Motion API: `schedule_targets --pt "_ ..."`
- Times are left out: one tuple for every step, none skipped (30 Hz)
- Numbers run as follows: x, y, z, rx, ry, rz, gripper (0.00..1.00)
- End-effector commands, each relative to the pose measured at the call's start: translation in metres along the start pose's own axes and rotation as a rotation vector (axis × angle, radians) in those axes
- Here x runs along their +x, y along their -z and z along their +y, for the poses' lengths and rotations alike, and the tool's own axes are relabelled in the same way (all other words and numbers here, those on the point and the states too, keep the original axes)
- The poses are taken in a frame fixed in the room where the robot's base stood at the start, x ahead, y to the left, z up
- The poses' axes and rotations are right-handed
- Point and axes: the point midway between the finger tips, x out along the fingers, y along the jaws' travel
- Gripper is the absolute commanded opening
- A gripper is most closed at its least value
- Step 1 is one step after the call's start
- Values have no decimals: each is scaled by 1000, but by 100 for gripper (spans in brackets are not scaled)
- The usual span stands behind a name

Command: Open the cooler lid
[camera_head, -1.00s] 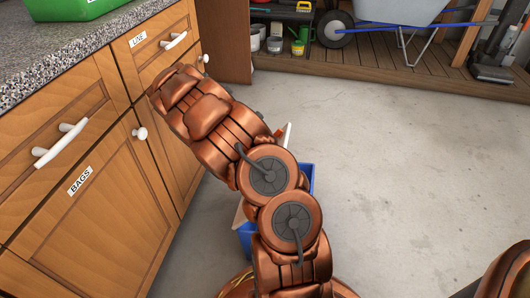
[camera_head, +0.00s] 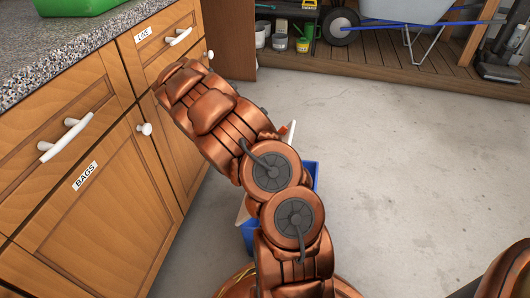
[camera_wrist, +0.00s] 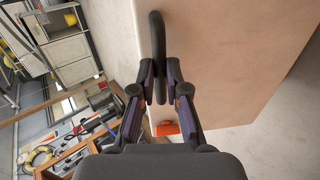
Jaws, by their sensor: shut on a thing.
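The blue cooler (camera_head: 315,172) stands on the floor beside the cabinets, mostly hidden behind my arm in the head view. A pale piece (camera_head: 291,131), which looks like part of its lid, pokes up past my arm. In the wrist view a broad cream panel (camera_wrist: 225,60), probably the lid, fills the right side. A black loop handle (camera_wrist: 157,30) runs along it. My gripper (camera_wrist: 160,92) is shut on this handle, with its fingers on either side. A small orange part (camera_wrist: 167,128) shows below the fingers. How far the lid is raised is hard to tell.
Wooden cabinets with white handles (camera_head: 66,138) and a stone countertop (camera_head: 75,45) stand close on the left. A wheelbarrow (camera_head: 405,12) and cans are on a wooden platform (camera_head: 400,55) at the back. The concrete floor (camera_head: 400,150) to the right is clear.

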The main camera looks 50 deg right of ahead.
Motion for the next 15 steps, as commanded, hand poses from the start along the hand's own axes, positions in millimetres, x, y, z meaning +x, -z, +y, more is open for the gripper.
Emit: schedule_targets --pt "0 0 -7 -4 13 3 0" --pt "0 0 -7 -4 13 4 0" --pt "0 0 -7 -4 13 4 0" --pt "0 0 -7 -4 13 4 0" --pt "0 0 -7 -4 13 4 0" --pt "0 0 -7 -5 13 4 0" --pt "0 0 -8 -5 13 4 0" --pt "0 0 -8 -5 13 4 0" --pt "0 0 -8 -5 13 4 16" --pt "0 0 -8 -5 13 4 19" --pt "0 0 -7 -5 12 4 22" --pt "0 0 -7 -5 12 4 26" --pt "0 0 -7 -4 12 4 29" --pt "0 0 -6 -4 11 4 32" --pt "0 0 -6 -4 10 3 37"
